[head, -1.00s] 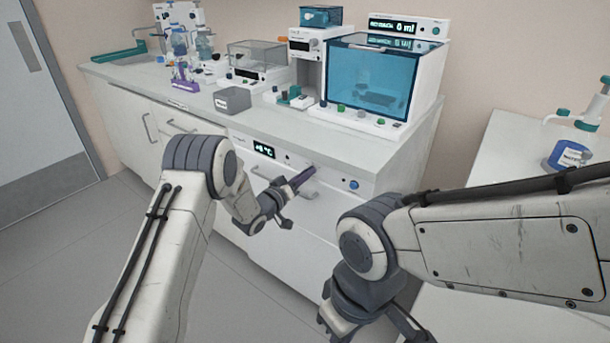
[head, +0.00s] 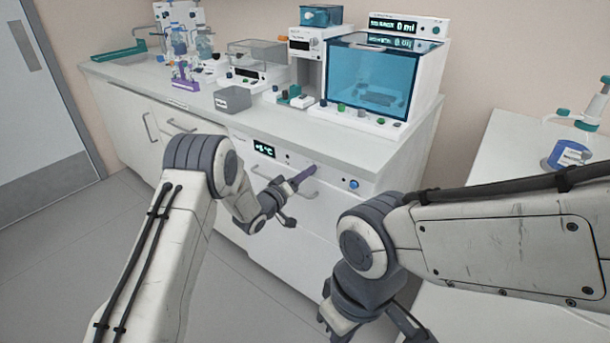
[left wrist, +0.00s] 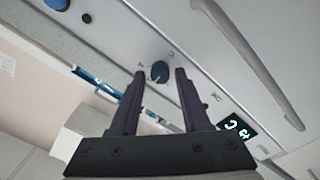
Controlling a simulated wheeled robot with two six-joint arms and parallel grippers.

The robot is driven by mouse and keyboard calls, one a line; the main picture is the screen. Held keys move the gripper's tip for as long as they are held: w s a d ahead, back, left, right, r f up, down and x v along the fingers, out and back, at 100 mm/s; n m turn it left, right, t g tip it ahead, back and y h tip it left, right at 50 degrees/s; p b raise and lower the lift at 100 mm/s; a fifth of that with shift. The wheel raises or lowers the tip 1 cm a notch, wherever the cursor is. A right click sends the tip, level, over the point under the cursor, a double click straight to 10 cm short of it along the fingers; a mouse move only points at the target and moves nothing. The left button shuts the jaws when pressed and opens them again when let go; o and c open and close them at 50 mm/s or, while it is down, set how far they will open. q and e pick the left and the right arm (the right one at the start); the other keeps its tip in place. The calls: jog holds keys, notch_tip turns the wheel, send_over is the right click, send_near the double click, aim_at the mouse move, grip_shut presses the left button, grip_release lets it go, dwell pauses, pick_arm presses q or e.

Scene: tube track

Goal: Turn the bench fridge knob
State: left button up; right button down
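The bench fridge is the white front under the counter, with a lit temperature display (head: 264,149). Its knob (left wrist: 160,72) is a small, dark round dial with marks around it. In the left wrist view the knob shows between and just beyond my fingertips, with a gap on each side. In the head view my gripper hides the knob. My left gripper (head: 307,176) is at the fridge panel, its dark purple fingers spread apart in the left wrist view (left wrist: 160,75). My right gripper (head: 372,325) hangs low, its fingertips cut off by the frame's lower edge.
A blue button (head: 354,184) sits on the panel to the right. A pale bar handle (left wrist: 268,62) runs along the front near my left fingers. The counter (head: 215,120) above holds lab devices and a grey box (head: 232,99). A side table (head: 500,150) stands at right.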

pick_arm(q)
jog(key=shift+s, duration=0.1)
jog(key=v, duration=1)
jog(key=shift+s+a, duration=0.1)
